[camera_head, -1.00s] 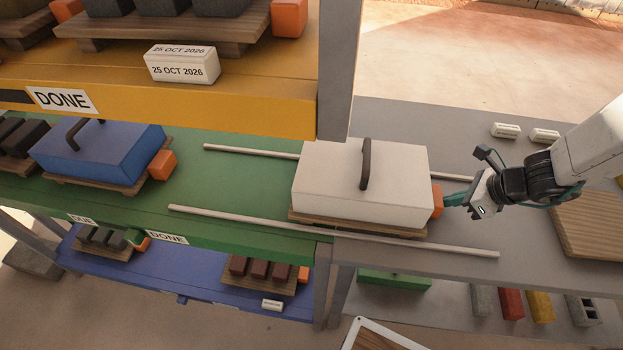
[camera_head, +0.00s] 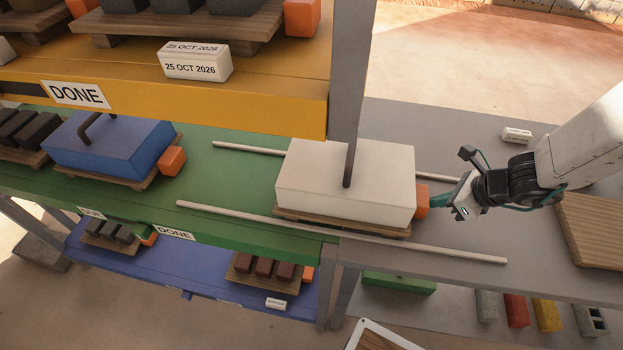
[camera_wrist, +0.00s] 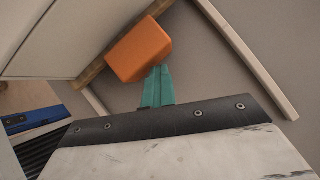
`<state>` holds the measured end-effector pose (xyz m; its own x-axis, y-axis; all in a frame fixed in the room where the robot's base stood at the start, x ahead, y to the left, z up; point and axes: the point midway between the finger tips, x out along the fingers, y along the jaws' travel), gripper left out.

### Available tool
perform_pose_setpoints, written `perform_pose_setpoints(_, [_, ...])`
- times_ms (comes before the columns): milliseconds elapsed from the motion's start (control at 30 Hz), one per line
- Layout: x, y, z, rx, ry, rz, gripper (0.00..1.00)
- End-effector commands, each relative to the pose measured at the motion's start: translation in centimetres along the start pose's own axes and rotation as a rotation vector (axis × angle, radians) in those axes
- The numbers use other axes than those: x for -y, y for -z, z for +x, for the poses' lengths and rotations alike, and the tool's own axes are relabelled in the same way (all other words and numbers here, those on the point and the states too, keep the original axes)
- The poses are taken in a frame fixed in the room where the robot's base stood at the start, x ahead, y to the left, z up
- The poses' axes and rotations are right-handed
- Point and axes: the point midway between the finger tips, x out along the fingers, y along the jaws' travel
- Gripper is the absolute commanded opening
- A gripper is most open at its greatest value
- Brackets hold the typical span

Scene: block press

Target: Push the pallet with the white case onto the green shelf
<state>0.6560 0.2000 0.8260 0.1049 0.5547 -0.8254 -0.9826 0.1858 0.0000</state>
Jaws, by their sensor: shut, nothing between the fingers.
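The white case (camera_head: 335,190) sits on a wooden pallet (camera_head: 375,228) between two pale rails, straddling the seam between the green shelf (camera_head: 245,175) and the grey table (camera_head: 440,225). Its left part is over the green shelf. An orange block (camera_head: 422,202) is on the pallet's right end. My gripper (camera_head: 436,201) is shut and empty, its teal fingertips against or very close to the orange block. In the wrist view the shut fingers (camera_wrist: 157,82) point at the orange block (camera_wrist: 138,50), with the white case (camera_wrist: 70,35) beyond.
A near rail (camera_head: 330,231) and a far rail (camera_head: 250,149) flank the pallet. A blue case (camera_head: 110,145) on its own pallet stands further left on the green shelf. A grey post (camera_head: 350,100) and yellow shelf (camera_head: 200,105) stand above. Green surface is free between the cases.

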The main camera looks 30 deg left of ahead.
Motion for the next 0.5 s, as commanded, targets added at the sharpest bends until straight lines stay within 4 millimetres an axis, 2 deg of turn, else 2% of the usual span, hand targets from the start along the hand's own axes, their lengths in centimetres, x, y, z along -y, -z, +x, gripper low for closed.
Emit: perform_pose_setpoints(500, [-1.4, -2.0, 1.3, 0.002, -0.003, -0.003, 0.0])
